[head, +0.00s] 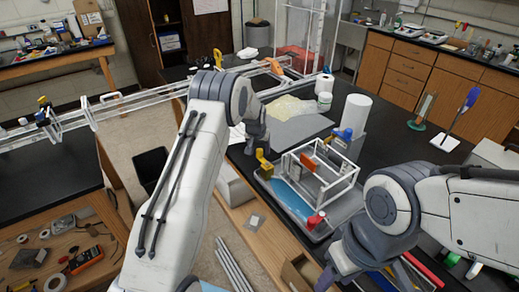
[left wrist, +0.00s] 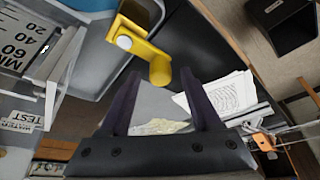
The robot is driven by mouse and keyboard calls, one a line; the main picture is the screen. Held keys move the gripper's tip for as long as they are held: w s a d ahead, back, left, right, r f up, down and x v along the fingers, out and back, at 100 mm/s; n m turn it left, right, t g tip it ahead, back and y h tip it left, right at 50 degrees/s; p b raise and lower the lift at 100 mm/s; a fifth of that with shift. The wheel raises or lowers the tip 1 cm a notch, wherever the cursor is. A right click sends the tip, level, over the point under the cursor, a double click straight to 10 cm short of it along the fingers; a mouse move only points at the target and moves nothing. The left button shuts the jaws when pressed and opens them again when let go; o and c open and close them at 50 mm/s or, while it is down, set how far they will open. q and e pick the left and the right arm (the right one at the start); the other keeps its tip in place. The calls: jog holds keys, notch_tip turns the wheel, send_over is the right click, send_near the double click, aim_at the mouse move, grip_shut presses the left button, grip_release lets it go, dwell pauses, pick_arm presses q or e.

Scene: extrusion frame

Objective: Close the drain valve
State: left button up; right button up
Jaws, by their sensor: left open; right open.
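A yellow valve-like part (head: 264,160) with a lever stands at the left corner of the white extrusion frame (head: 342,167). In the left wrist view the yellow part (left wrist: 150,45) has a white round end and lies just beyond my fingertips. My left gripper (left wrist: 161,73) is open and empty, its two dark fingers pointing at the yellow part, with no clear contact. In the head view my left gripper (head: 253,147) is just above it and partly hidden by my wrist. My right gripper (head: 340,268) is open, low near the tray's front corner. No label shows which part is the drain valve.
The frame stands in a grey tray (head: 305,228) with blue inside. A red part (head: 316,219) is at its front corner and a blue-topped part (head: 345,134) behind. A white cylinder (head: 355,113) stands behind the tray.

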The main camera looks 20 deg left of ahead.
pick_arm(q)
jog(key=b+v, duration=0.3)
jog(key=v, duration=0.7)
jog(key=shift+r, duration=0.15)
jog(key=shift+s, duration=0.15)
jog(key=s+d+r+m+g+h+b, duration=0.1)
jog(key=s+d+r+m, duration=0.1)
jog(key=s+d, duration=0.6)
jog(key=s+d+r+m+g, duration=0.1)
jog(key=s+d+r+m, duration=0.15)
jog(key=s+d, duration=0.55)
jog(key=s+d+m+g, duration=0.1)
jog(key=s+m, duration=0.1)
jog(key=s, duration=1.1)
jog(key=s+d+f+m+g+b, duration=0.1)
jog(key=s+d+m, duration=0.1)
jog(key=s, duration=1.2)
jog(key=shift+s+f, duration=0.3)
